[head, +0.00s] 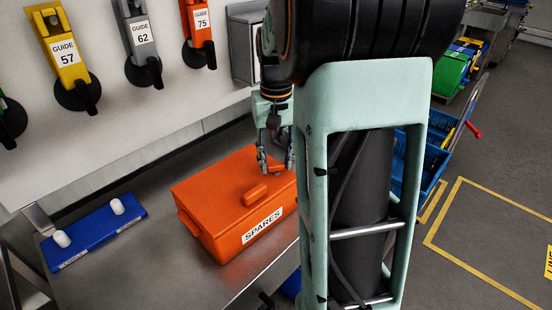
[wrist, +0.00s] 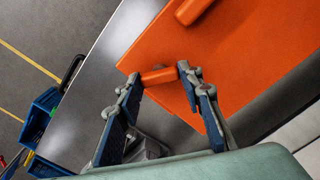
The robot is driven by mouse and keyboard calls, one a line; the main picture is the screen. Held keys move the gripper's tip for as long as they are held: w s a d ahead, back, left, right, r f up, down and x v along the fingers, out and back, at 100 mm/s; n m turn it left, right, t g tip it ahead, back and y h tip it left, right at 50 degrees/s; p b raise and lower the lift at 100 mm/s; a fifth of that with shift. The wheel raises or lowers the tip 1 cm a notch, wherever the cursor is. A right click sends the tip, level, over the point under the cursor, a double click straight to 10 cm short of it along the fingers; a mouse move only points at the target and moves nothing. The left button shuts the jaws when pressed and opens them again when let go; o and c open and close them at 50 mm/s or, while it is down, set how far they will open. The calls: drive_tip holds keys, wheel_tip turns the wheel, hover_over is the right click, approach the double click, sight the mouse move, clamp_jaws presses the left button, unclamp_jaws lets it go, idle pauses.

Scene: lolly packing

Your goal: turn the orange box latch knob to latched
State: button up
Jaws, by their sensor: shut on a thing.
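The orange box (head: 215,200), labelled SPARES, sits on the metal bench with its lid down. A raised orange handle (head: 255,194) is on top of the lid; it also shows at the top of the wrist view (wrist: 190,10). My gripper (head: 274,165) is at the box's far right edge, pointing down. In the wrist view an orange latch knob (wrist: 159,76) lies between the two fingertips at the box's edge, and the fingers are shut on it. The knob is hidden in the head view, and I cannot tell its latched or unlatched marks.
A blue tray (head: 92,236) with two white knobs lies left on the bench (head: 110,275). Yellow, grey and orange GUIDE holders hang on the wall. A blue crate (wrist: 44,104) stands off the bench edge. My arm blocks the middle of the head view.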

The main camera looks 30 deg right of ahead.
sight(276, 164)
drive_tip(key=n, duration=0.6)
drive_tip(key=shift+n, duration=0.3)
idle(0.4)
drive_tip(key=o, duration=1.2)
drive_tip(key=shift+c, duration=0.2)
wheel_tip(276, 164, up, 12)
